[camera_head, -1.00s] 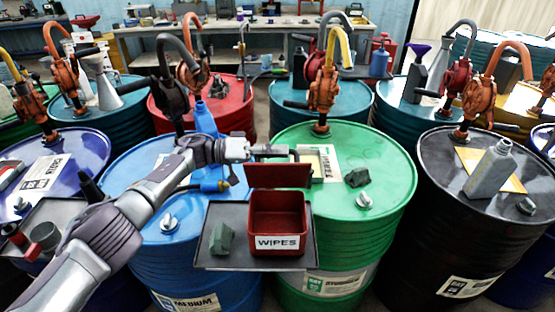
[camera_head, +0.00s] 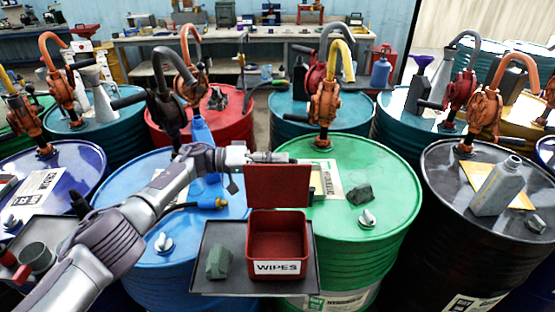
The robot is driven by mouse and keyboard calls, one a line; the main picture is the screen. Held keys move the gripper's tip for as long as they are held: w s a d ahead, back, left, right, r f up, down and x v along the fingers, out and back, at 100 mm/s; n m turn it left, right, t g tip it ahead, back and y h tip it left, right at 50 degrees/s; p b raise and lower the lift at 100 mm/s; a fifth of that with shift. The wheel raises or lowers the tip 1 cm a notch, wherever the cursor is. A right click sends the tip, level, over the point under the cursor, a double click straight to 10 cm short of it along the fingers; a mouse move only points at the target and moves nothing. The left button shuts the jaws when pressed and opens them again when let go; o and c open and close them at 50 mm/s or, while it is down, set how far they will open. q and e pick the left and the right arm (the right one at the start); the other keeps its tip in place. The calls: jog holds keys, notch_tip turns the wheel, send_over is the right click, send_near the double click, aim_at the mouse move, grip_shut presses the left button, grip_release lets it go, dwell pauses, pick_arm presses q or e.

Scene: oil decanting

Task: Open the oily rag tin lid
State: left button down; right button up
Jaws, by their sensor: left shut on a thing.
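The oily rag tin is a red square box (camera_head: 262,269) with a white "WIPES" label, on a dark tray (camera_head: 215,284) in front of the blue and green drums. Its red lid (camera_head: 278,187) stands nearly upright at the tin's back edge, and the inside of the tin looks empty. My left gripper (camera_head: 285,158) is at the lid's top edge, shut on the lid; its fingers are partly hidden behind the lid. My right gripper is not in view.
A dark green crumpled rag (camera_head: 219,262) lies on the tray left of the tin. Another rag (camera_head: 360,195) lies on the green drum (camera_head: 392,178). A blue bottle (camera_head: 200,132) stands behind my left arm on the blue drum (camera_head: 135,175). Pumps rise behind.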

pick_arm(q)
jog(key=shift+f, duration=0.1)
jog(key=c, duration=1.2)
grip_release()
jog(key=shift+o, duration=0.2)
jog(key=a, duration=1.2)
